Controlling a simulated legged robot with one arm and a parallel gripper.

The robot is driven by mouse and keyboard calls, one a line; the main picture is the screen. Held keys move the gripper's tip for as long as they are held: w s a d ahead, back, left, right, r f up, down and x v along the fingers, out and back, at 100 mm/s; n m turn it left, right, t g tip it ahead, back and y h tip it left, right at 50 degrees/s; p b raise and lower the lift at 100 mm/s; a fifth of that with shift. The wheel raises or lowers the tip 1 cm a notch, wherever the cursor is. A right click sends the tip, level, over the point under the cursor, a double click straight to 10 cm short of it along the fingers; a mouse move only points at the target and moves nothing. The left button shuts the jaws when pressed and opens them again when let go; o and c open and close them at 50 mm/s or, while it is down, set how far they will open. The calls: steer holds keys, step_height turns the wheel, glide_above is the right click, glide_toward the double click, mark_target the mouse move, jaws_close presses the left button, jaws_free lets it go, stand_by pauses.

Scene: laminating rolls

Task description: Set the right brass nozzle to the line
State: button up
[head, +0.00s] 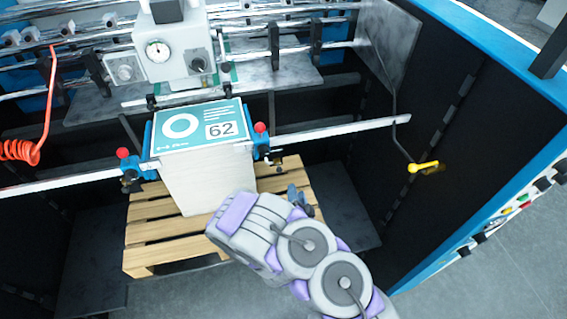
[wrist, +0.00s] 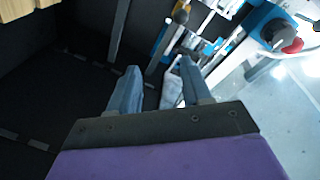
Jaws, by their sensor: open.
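A blue clamp with a red knob (head: 261,128) sits on the rail at the right of the stack. A small brass-coloured fitting (head: 278,161), seemingly the right nozzle, hangs just below it. In the wrist view a small brass-coloured knob-like part (wrist: 181,14) shows near the top, beyond the fingertips. My gripper (head: 298,194) is below and slightly right of the clamp, partly hidden by my own wrist. In the wrist view its two blue fingers (wrist: 158,70) are apart, with nothing clearly held. I cannot make out the line.
A tall paper stack with a "62" top sheet (head: 198,128) stands on a wooden pallet (head: 145,238). The white rail (head: 340,128) crosses at the clamps. A left clamp carries another red knob (head: 123,153). A yellow handle (head: 423,167) hangs at right.

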steer(key=s+a+n+y, duration=0.1)
steer(key=s+a+y, duration=0.1)
steer(key=s+y, duration=0.1)
steer(key=b, duration=0.4)
glide_toward(277, 163)
steer(key=b+x, duration=0.5)
steer(key=x, duration=0.1)
steer(key=b+x, duration=0.3)
steer(key=shift+w+a+f+b, duration=0.1)
steer(key=shift+w+f+b, duration=0.2)
steer(key=shift+w+f, duration=0.05)
steer(key=shift+w, duration=0.5)
